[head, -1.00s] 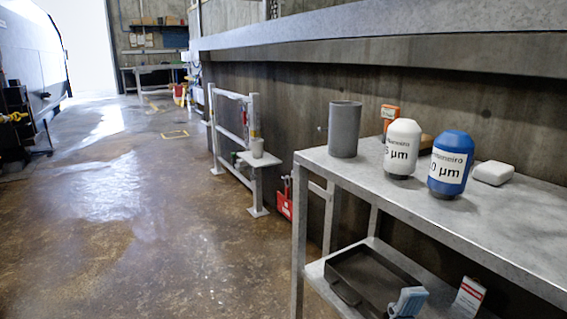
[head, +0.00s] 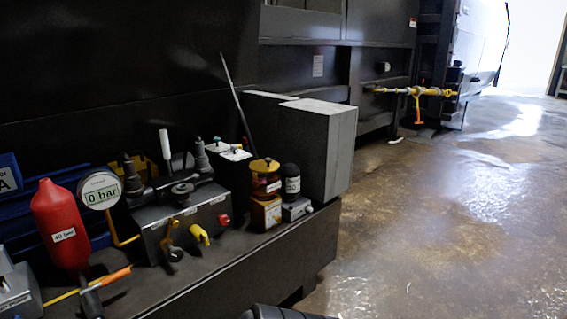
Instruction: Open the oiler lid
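An amber, see-through cylinder (head: 266,186) stands upright on a yellow-orange block (head: 265,213) on the dark bench in the head view. It looks like the oiler, but no readable label confirms it. A yellowish cap (head: 264,165) sits on its top; it seems closed, though it is too small to be certain. A dark bowl with a label (head: 291,183) stands just right of it on a grey block. Neither of my grippers can be made out. A dark rounded shape at the bottom edge may be part of my arm.
A red bottle (head: 62,225), a gauge reading 0 bar (head: 100,191) and a grey valve block (head: 185,220) crowd the bench to the left. A large grey box (head: 318,145) stands behind and right of the cylinder. The wet floor (head: 440,230) to the right is clear.

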